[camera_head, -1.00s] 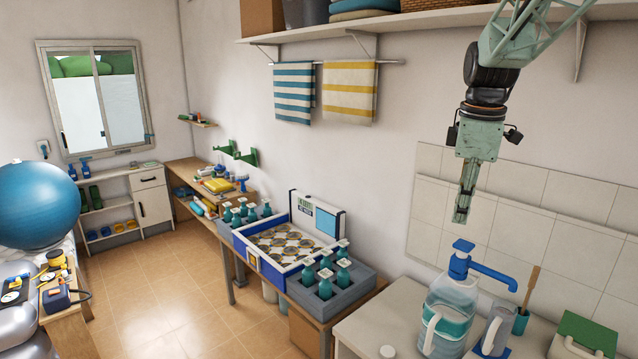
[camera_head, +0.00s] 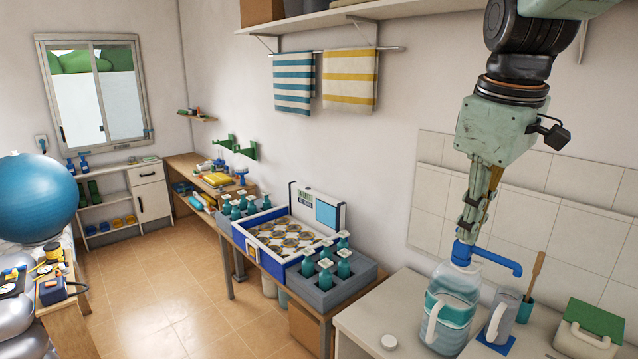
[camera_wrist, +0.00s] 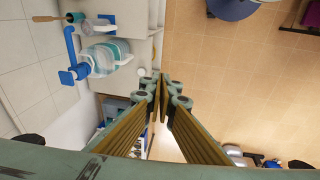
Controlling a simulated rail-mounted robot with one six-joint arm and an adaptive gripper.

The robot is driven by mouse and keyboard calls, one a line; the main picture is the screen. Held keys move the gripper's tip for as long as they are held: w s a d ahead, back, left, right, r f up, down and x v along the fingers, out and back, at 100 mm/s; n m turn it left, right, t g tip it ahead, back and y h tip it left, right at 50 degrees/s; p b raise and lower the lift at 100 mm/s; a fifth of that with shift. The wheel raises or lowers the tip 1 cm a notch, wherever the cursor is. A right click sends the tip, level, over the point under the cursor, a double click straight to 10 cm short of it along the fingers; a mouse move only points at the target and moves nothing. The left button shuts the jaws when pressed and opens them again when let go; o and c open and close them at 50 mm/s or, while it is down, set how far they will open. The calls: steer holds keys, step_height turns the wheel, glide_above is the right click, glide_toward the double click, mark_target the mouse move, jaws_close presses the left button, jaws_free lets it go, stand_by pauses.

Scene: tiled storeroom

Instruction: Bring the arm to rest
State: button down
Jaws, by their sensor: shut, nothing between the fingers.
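My gripper (camera_head: 468,228) hangs from my pale green arm at the right of the head view, fingers pointing down. It is shut and empty. Its tips overlap the top of the blue pump on a clear water jug (camera_head: 453,299) in the head view. In the wrist view, the fingers (camera_wrist: 160,84) meet near the middle with nothing between them. There the jug (camera_wrist: 108,57) lies off to the upper left, apart from the fingers.
The jug, a grey pitcher (camera_head: 502,317) and a green-lidded box (camera_head: 588,325) stand on the counter (camera_head: 408,297). A shelf (camera_head: 345,14) and towels (camera_head: 350,80) are on the wall behind. A bench with crates of bottles stands left. The tiled floor (camera_head: 165,290) is open.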

steer(key=s+a+f+m+b, duration=0.1)
steer(key=s+f, duration=0.3)
steer(key=s, duration=0.4)
steer(key=s+a+f+m+t+b, duration=0.1)
steer(key=s+f+m+b, duration=0.3)
steer(key=s, duration=0.5)
steer(key=s+a+f+m+b, duration=0.2)
steer(key=s+f, duration=0.3)
steer(key=s, duration=0.3)
steer(key=shift+s+a+m+t+b, duration=0.3)
steer(key=shift+s+a+m+b, duration=0.1)
steer(key=shift+a, duration=0.35)
steer(key=shift+r, duration=0.1)
